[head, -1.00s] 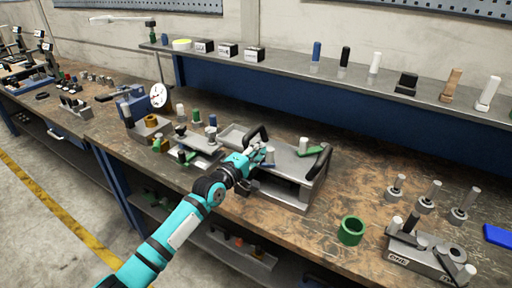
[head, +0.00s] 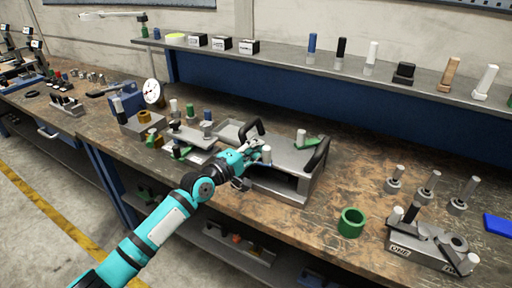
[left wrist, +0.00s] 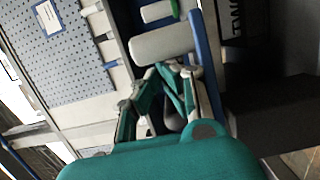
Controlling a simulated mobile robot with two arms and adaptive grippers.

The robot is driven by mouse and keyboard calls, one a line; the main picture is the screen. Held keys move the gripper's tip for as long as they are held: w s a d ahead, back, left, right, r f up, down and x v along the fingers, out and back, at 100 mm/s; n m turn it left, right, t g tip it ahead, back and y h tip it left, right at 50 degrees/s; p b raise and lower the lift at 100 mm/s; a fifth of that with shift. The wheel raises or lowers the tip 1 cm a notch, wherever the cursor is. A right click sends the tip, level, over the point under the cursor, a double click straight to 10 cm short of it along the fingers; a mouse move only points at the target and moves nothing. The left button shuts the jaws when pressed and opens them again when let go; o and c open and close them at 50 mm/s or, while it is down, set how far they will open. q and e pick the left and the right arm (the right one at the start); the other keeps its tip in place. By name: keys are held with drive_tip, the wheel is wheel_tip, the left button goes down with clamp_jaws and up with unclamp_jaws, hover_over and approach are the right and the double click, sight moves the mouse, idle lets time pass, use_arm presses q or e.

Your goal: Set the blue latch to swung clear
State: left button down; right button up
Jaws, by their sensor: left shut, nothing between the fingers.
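The grey metal fixture (head: 285,174) stands on the bench, with a black handle at each end. A green latch (head: 310,142) lies on its top beside a pale post at the right. My left gripper (head: 256,153) is at the left end of the top, close beside another pale post (head: 266,154). Its fingers are shut and empty. The blue latch is mostly hidden by the gripper in the head view. In the left wrist view a blue bar (left wrist: 206,45), likely that latch, runs past the fingers (left wrist: 172,78) and beside a grey post (left wrist: 162,43); contact cannot be told. My right gripper is out of view.
A green ring (head: 351,222) and a grey clamp block (head: 428,246) stand to the right. Small fixtures and a dial gauge (head: 152,92) crowd the left. A shelf (head: 300,58) with several blocks and pegs runs behind.

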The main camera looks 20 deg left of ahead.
use_arm(q)
drive_tip(key=shift+s+d+p, duration=0.3)
drive_tip(key=shift+s+p, duration=0.25)
drive_tip(key=shift+s, duration=0.4)
drive_tip(key=shift+f, duration=0.1)
drive_tip(key=shift+s, duration=0.1)
idle(0.6)
